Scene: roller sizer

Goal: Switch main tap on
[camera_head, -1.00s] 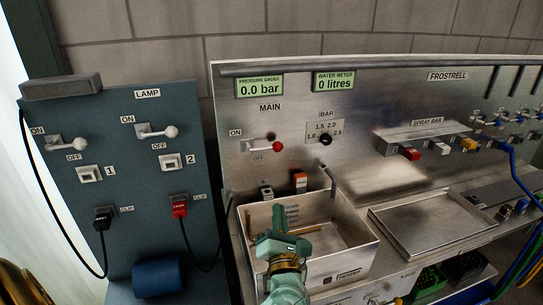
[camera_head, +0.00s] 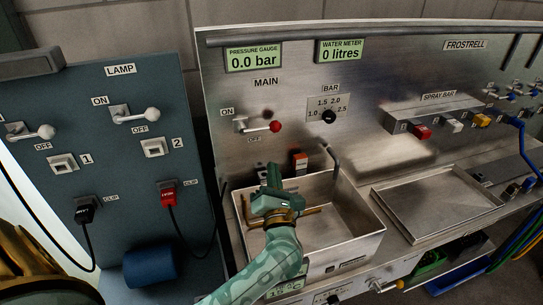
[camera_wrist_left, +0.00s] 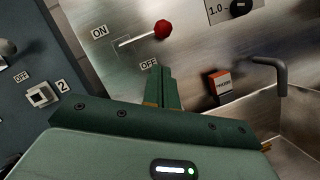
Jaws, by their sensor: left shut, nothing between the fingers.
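The main tap is a lever with a red knob (camera_head: 275,126) on the steel panel under the MAIN label. Its lever points right from its mount, with ON printed at its upper left and OFF below. In the left wrist view the red knob (camera_wrist_left: 163,29) is above my fingertips. My left gripper (camera_head: 273,172) is shut and empty, over the back left of the sink and below the lever, apart from it. It also shows in the left wrist view (camera_wrist_left: 158,72). The pressure gauge (camera_head: 253,57) reads 0.0 bar. My right gripper is not in view.
The BAR dial (camera_head: 328,116) is right of the lever. A red-and-white switch (camera_head: 299,162) and a bent spout (camera_head: 330,154) are close to my gripper's right. The steel sink (camera_head: 368,246) lies below. The lamp panel (camera_head: 125,205) stands at left.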

